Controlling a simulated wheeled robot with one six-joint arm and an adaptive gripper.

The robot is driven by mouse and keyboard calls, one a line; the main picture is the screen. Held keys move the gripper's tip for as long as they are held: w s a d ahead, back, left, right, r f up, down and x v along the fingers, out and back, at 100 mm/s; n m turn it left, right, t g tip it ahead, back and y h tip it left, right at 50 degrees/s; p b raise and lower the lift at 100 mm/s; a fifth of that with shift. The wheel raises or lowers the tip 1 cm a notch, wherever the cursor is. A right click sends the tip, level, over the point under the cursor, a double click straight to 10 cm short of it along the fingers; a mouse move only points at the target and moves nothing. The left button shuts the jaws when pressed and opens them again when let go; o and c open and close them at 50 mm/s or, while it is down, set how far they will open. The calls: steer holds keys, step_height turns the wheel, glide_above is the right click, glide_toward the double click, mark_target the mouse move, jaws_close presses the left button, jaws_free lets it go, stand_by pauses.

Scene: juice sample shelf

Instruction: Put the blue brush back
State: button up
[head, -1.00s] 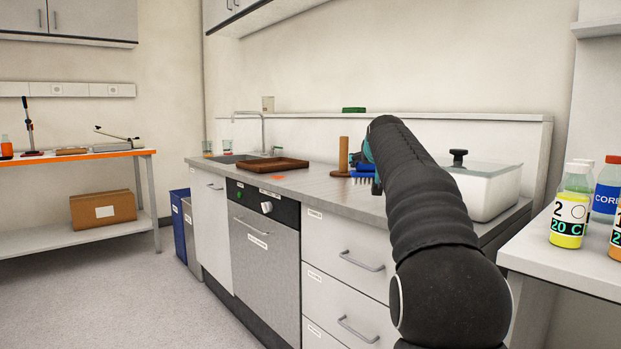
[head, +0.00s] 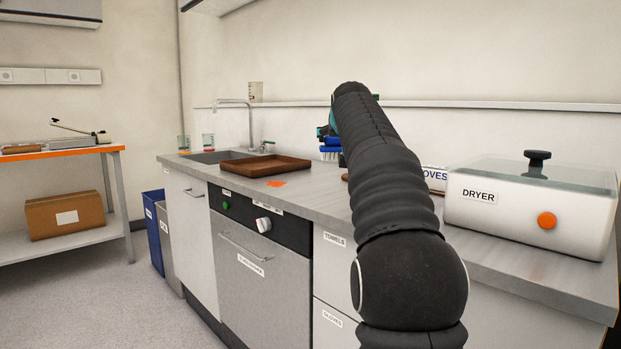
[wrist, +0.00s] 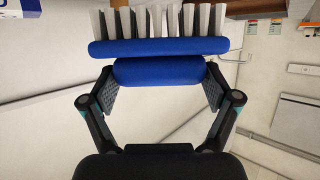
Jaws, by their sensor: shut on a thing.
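The blue brush (head: 330,153) shows in the head view just left of my dark arm, above the counter, with pale bristles pointing down. In the wrist view the brush (wrist: 158,48) has a blue back, a rounded blue grip and a row of white bristles. My gripper (wrist: 159,86) is shut on the blue grip, one finger at each end. In the head view my gripper (head: 328,133) is mostly hidden behind my arm.
A brown tray (head: 238,170) lies on the counter (head: 317,190) by the sink (head: 205,156). An orange mark (head: 276,183) is in front of the tray. A white dryer (head: 490,210) and a partly hidden gloves box (head: 435,174) stand right of my arm. A ledge (head: 470,105) runs behind.

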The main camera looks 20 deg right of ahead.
steer(key=shift+w+a+f+b, duration=0.3)
steer(key=shift+w+a+f, duration=0.3)
steer(key=shift+w+f, duration=0.75)
steer(key=shift+w+a+f+b, duration=0.3)
steer(key=shift+w+a+f, duration=0.35)
steer(key=shift+f, duration=1.2)
steer(key=shift+w+a+f+b, duration=0.3)
steer(key=shift+w+a+f, duration=0.2)
steer(key=shift+w+f, duration=0.85)
steer(key=shift+s+f, duration=0.25)
steer(key=shift+f, duration=0.15)
steer(key=o, duration=1)
steer(key=shift+o, duration=0.2)
